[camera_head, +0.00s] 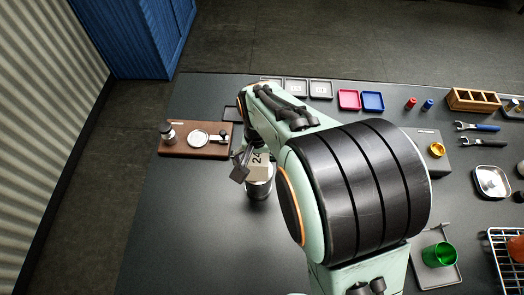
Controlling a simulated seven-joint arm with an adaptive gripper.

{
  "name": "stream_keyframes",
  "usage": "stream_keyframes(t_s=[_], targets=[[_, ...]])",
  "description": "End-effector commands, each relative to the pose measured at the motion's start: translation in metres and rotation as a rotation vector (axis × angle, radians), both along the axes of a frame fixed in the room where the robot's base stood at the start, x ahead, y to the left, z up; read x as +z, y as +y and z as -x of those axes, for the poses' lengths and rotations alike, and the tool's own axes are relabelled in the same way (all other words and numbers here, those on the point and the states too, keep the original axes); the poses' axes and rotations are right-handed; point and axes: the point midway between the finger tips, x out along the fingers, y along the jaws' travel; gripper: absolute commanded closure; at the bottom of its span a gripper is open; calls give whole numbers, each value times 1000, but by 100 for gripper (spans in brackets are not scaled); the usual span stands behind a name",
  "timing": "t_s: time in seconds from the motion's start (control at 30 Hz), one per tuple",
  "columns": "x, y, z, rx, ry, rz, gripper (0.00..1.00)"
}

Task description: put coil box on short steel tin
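The coil box (257,172) is a small tan box with dark printed figures, partly hidden by my arm. It is directly over the short steel tin (260,190), a round metal tin on the dark table. The box overlaps the tin's top in this view, and I cannot tell whether it rests on it or is just above. My gripper (248,165) is at the box, with one dark finger showing at the box's left side. The other finger is hidden, so its grip on the box is unclear.
A brown wooden board (182,151) with metal parts lies to the left. Red (348,99) and blue (372,101) trays sit at the back. A green cup (439,255) stands on a grey tray at the right front. The table left of the tin is clear.

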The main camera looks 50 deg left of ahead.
Motion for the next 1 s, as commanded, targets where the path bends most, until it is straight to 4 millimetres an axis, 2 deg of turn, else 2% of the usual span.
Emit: stream_keyframes(t_s=[0.27, 0.37, 0.8, 1.0], targets=[[2, 0, 0, 0, -1, -1, 12], [10, 1, 0, 0, -1, -4, 12], [102, 1, -1, 0, -2, -5, 12], [121, 0, 0, 1, -1, -2, 12]])
